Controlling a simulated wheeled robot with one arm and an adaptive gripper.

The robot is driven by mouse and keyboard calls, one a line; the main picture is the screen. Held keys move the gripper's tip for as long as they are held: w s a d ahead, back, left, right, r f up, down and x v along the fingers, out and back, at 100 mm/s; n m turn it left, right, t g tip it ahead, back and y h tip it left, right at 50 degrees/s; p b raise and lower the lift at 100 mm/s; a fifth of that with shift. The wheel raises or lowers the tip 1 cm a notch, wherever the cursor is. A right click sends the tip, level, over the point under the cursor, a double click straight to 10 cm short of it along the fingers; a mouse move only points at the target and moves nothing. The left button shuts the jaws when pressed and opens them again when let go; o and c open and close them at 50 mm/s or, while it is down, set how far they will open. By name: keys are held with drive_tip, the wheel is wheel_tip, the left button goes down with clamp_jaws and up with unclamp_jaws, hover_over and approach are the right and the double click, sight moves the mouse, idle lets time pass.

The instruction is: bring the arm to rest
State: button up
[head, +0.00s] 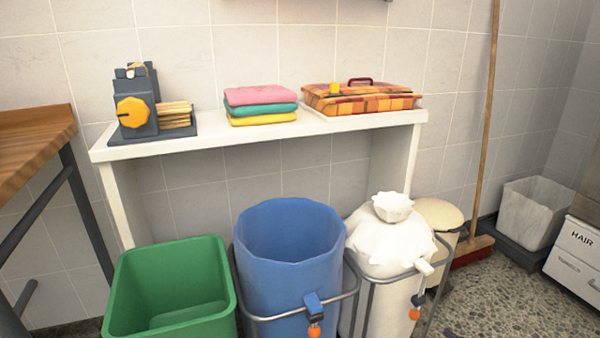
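My gripper and arm are not in the head view. A stack of folded towels (261,105), pink over teal over yellow, lies on the white shelf table (250,141). Below stand a green bin (172,295), a blue bin (290,262) and a white bag (390,245) tied at the top in a metal frame. The green bin looks empty as far as I see into it. The inside bottom of the blue bin is hidden.
A grey device with an orange knob (132,111) and an orange checked box (361,98) sit on the shelf table. A wooden worktop (35,138) is at left. A broom (481,150), a grey bin (532,212) and a "HAIR" box (577,255) stand at right. Speckled floor (500,300) is open at lower right.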

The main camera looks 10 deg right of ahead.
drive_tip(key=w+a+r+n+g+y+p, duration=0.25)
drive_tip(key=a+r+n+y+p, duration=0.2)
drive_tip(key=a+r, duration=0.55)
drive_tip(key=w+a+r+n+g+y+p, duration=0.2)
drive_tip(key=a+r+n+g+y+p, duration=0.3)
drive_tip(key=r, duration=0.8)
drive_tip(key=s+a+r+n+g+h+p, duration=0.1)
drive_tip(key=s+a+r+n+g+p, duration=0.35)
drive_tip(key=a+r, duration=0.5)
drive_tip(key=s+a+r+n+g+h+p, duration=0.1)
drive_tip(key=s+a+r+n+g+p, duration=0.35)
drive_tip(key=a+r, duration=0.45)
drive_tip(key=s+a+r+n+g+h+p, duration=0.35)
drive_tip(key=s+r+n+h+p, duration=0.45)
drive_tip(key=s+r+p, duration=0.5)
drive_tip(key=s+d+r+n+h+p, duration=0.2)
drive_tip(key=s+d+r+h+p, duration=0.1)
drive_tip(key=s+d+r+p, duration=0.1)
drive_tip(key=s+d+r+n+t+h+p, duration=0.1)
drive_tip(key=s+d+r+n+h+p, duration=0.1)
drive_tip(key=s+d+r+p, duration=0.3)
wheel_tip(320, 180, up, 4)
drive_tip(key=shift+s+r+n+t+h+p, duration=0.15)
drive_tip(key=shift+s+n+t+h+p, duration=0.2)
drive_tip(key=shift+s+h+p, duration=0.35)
